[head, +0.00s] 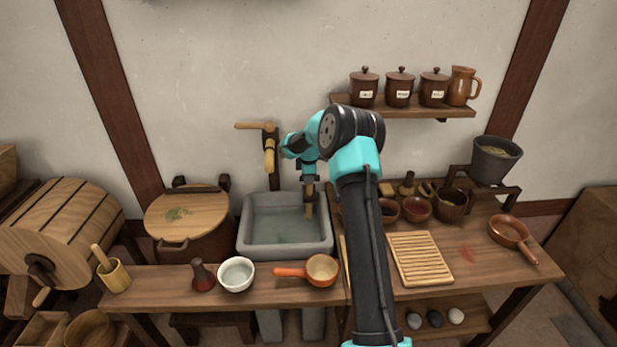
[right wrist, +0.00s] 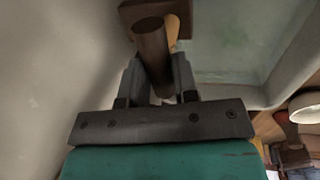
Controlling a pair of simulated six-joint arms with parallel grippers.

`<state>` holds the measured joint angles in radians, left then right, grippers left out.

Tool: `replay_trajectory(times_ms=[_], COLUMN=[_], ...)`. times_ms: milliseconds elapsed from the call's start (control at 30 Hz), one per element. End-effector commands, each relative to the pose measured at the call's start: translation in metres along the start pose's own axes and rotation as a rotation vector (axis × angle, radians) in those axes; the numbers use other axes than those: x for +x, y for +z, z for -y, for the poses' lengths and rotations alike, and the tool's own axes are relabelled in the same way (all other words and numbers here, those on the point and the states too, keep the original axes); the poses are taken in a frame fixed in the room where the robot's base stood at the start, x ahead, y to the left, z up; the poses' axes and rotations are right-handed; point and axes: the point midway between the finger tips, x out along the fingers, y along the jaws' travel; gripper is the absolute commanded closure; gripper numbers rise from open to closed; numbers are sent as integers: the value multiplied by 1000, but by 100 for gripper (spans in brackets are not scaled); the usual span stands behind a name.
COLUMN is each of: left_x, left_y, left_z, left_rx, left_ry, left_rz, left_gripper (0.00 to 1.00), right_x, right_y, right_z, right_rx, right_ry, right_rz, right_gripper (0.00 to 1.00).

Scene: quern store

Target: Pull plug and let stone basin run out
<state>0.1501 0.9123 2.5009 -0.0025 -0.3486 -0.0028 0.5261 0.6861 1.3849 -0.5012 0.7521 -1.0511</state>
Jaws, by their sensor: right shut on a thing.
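The grey stone basin (head: 242,236) stands behind the bench, with grey-green water (head: 280,226) in it. My right gripper (head: 309,184) is over the basin's back right part, pointing down. It is shut on a brown wooden piece, which looks like the plug (head: 309,205) and reaches down toward the water. In the right wrist view the round dark end of the plug (right wrist: 152,50) shows between the fingers (right wrist: 158,75), with a brown block beyond it. Whether its lower end sits in the drain is hidden. My left gripper is not in view.
A wooden spout (head: 269,155) is on the wall left of my right gripper. A white bowl (head: 236,274), an orange dipper (head: 321,269) and a slatted board (head: 419,259) lie on the front bench. A lidded tub (head: 190,215) stands left of the basin.

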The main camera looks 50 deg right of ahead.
Motion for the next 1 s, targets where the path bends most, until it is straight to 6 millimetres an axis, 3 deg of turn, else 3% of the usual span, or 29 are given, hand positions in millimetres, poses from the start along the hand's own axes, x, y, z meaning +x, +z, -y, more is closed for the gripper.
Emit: replay_trajectory(times_ms=[133,367,633,667,900,1000], left_x=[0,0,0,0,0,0], left_y=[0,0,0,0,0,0], left_z=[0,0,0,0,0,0], left_rx=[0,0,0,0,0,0], left_ry=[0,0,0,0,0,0], left_rz=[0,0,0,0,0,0], left_gripper=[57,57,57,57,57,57], right_x=[-6,-38,-42,-42,-41,-40], right_y=[0,0,1,1,0,0], right_z=[-3,-9,-10,-11,-9,-9], right_rx=[0,0,-1,-1,0,0], right_ry=[5,8,9,10,6,4], right_rz=[-1,-1,0,0,0,0], right_gripper=[100,100,100,72,49,49])
